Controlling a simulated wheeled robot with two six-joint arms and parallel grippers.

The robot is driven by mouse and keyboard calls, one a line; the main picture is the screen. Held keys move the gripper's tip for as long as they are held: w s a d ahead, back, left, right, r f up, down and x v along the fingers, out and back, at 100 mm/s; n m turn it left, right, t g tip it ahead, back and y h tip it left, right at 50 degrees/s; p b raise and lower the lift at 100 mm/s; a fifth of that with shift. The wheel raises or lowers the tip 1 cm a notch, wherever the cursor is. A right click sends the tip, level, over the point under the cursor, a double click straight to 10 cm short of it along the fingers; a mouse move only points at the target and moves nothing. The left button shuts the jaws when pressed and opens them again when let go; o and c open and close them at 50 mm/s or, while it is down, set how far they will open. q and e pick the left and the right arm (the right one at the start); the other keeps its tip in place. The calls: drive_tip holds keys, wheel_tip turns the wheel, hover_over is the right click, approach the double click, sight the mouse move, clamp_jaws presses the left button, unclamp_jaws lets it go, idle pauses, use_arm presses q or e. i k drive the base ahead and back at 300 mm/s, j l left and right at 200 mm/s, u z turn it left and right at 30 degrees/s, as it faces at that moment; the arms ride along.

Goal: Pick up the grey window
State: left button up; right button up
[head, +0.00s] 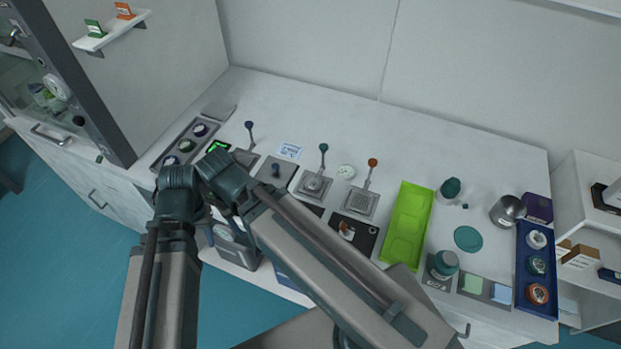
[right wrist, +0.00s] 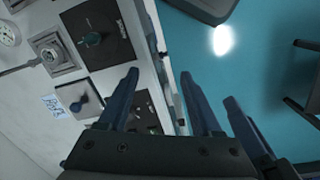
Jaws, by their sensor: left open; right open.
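I cannot pick out the grey window for certain. Small round mounted pieces lie in a grey tray (head: 158,163) at the left end of the table. Others, with white, teal and orange tops, lie in a dark blue tray (head: 521,268) at the right end. My left gripper is hard to make out among the dark arm parts in the head view. My right gripper (right wrist: 182,85) is open in the right wrist view, with nothing between its fingers. It is over the table's front edge, with floor visible beyond. My arm links hide part of the table front.
A green bin (head: 407,225) stands right of the middle. Several mounts and knobbed plates fill the middle, including a black plate (right wrist: 110,22) and a grey plate (right wrist: 66,92). A teal disc (head: 467,239) and a metal cup (head: 507,210) are at the right. The back strip is clear.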

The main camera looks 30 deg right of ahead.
sight(313, 184)
drive_tip(key=k, duration=0.65)
drive_tip(key=z, duration=1.5)
drive_tip(key=j+z, duration=0.1)
drive_tip(key=z, duration=0.25)
drive_tip(key=k+j+z, duration=0.1)
drive_tip(key=z, duration=0.25)
drive_tip(key=k+j, duration=0.4)
drive_tip(key=j, duration=0.15)
drive_tip(key=k+j, duration=0.45)
drive_tip(key=j, duration=0.1)
